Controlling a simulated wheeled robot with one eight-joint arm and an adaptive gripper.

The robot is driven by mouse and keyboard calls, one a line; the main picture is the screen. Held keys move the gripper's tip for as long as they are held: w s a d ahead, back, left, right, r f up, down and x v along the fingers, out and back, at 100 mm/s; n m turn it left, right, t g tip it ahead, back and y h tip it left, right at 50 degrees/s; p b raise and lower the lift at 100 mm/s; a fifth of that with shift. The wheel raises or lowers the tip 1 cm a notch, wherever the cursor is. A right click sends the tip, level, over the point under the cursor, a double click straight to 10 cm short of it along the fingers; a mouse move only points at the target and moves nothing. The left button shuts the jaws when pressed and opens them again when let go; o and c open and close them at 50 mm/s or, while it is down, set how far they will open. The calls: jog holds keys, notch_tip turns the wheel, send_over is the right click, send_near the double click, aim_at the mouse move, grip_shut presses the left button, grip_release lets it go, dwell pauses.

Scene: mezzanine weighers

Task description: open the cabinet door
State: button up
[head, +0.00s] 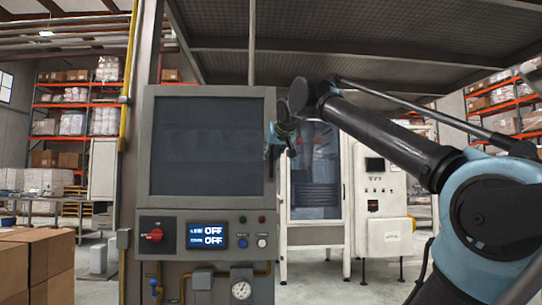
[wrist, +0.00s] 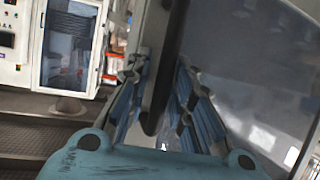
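The grey cabinet (head: 210,195) stands upright in the middle of the head view, with a dark panel in its closed-looking door (head: 208,145). My gripper (head: 279,142) is at the door's right edge, small and partly hidden there. In the wrist view, a dark bar-shaped handle (wrist: 165,75) runs between the two fingers of my gripper (wrist: 160,85), its rounded end low between them. The fingers stand apart on either side of the handle; I cannot tell whether either touches it. The grey door surface (wrist: 245,75) fills the right of the wrist view.
A white glass-fronted cabinet (head: 283,215) stands behind at right. Cardboard boxes (head: 38,265) are at lower left. Open floor shows beyond the cabinet at right.

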jog(key=shift+a, duration=0.1)
grip_shut()
jog(key=shift+s, duration=0.2)
jog(key=shift+s+a, duration=1.95)
jog(key=shift+s, duration=3.5)
jog(key=shift+s+a, duration=1.9)
jog(key=shift+s, duration=3.55)
jog(key=s+a+m+h, duration=0.1)
jog(key=s+a, duration=1.5)
jog(key=a, duration=0.1)
jog(key=shift+s+m+h, duration=0.3)
jog(key=shift+h, duration=0.1)
